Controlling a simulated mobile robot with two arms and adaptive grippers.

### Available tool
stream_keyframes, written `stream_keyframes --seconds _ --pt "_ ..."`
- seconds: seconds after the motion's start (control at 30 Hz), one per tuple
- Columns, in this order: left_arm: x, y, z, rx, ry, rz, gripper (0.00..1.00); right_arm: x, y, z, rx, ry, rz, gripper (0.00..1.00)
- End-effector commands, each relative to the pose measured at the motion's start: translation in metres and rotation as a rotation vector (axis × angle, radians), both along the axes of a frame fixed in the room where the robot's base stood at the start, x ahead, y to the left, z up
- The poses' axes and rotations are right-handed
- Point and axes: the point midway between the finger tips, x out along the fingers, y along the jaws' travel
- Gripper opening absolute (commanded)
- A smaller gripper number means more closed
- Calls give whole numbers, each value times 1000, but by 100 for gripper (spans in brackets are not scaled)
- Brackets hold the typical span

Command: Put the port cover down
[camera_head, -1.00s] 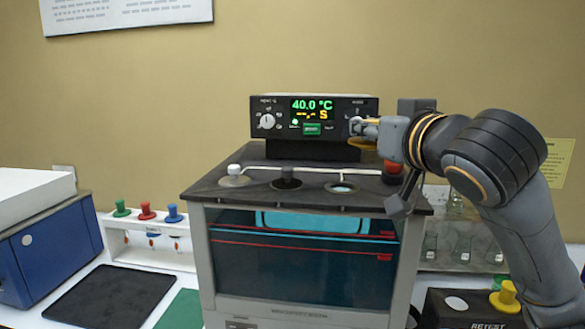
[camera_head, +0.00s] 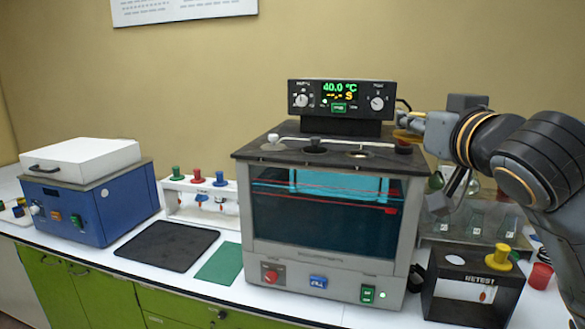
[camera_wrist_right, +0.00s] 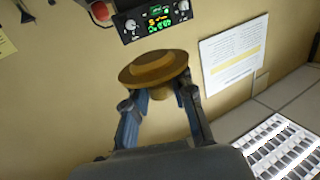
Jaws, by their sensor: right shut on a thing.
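The port cover (camera_wrist_right: 155,68) is a brownish-gold disc with a short stem below. My right gripper (camera_wrist_right: 163,98) is shut on the stem and holds the cover up off any surface. In the head view the cover (camera_head: 404,136) shows as a small orange-brown sliver at my right gripper (camera_head: 408,124), over the right rear edge of the bath (camera_head: 330,225). An uncovered round port (camera_head: 358,154) is in the bath's dark top. My left gripper is out of view.
The control box (camera_head: 341,97) stands behind the bath top. White (camera_head: 273,140) and black (camera_head: 314,145) knobs and a pale rod are on the top. A retest stand (camera_head: 472,286) and glassware rack are right. A black mat (camera_head: 167,245) and green mat (camera_head: 221,262) lie bare to the left.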

Motion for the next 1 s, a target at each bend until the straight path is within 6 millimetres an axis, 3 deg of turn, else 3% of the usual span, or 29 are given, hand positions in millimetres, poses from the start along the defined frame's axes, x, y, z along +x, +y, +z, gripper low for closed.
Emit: stream_keyframes --seconds 0.27,0.47,0.73,1.0 --pt "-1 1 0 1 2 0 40 16 4 -38 -1 6 -2 0" --pt "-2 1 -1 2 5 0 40 27 6 -78 1 9 -8 0" --pt "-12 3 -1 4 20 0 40 31 7 -166 1 11 -33 0" --pt "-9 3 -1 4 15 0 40 10 4 -247 2 10 -70 0"
